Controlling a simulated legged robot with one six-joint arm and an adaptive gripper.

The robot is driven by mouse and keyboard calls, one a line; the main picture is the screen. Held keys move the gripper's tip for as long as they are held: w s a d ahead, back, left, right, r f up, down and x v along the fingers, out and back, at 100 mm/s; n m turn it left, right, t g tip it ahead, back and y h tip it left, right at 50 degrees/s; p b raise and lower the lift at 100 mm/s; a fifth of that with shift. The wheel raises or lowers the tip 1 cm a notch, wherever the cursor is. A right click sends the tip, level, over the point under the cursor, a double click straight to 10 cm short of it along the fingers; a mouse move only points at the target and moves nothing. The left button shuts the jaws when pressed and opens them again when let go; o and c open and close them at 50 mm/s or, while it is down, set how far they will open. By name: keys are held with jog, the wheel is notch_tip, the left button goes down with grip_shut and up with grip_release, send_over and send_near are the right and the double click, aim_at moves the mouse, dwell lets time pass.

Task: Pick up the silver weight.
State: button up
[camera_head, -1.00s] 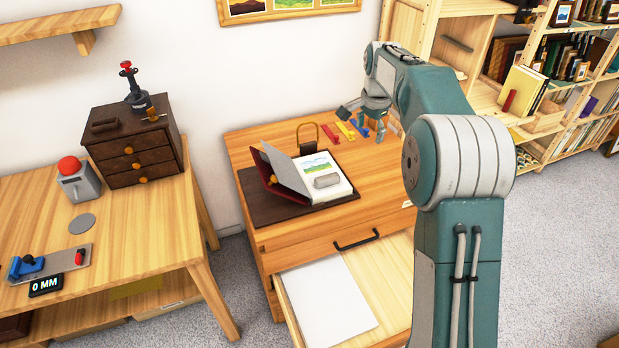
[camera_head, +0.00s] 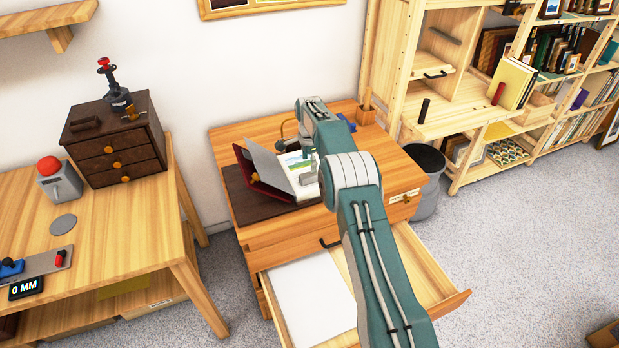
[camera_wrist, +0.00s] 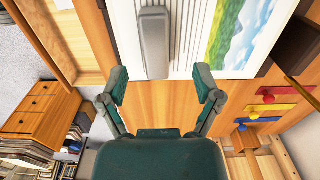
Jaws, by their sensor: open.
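The silver weight (camera_wrist: 153,42) is a plain grey rounded bar lying on the lined page of an open book (camera_wrist: 180,40). In the wrist view, my gripper (camera_wrist: 161,82) is open and empty, with one finger on each side and the weight just above the gap, left of its middle. I cannot tell the exact height of the fingertips over the page. In the head view, the book (camera_head: 267,168) lies open on the wooden desk (camera_head: 240,131). My arm covers most of its right page, so the weight and fingers are hard to make out there.
A raised grey page and dark red cover (camera_head: 262,180) stand at the book's left. Red, yellow and blue pieces (camera_wrist: 275,107) lie on the desk nearby. An open drawer (camera_head: 425,262) holding a white sheet (camera_head: 312,300) juts out in front. A shelf unit (camera_head: 460,115) stands at right.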

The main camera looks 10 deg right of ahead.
aim_at(311, 175)
jog(key=f, duration=0.6)
jog(key=shift+s+d, duration=0.1)
jog(key=shift+d, duration=0.3)
grip_shut()
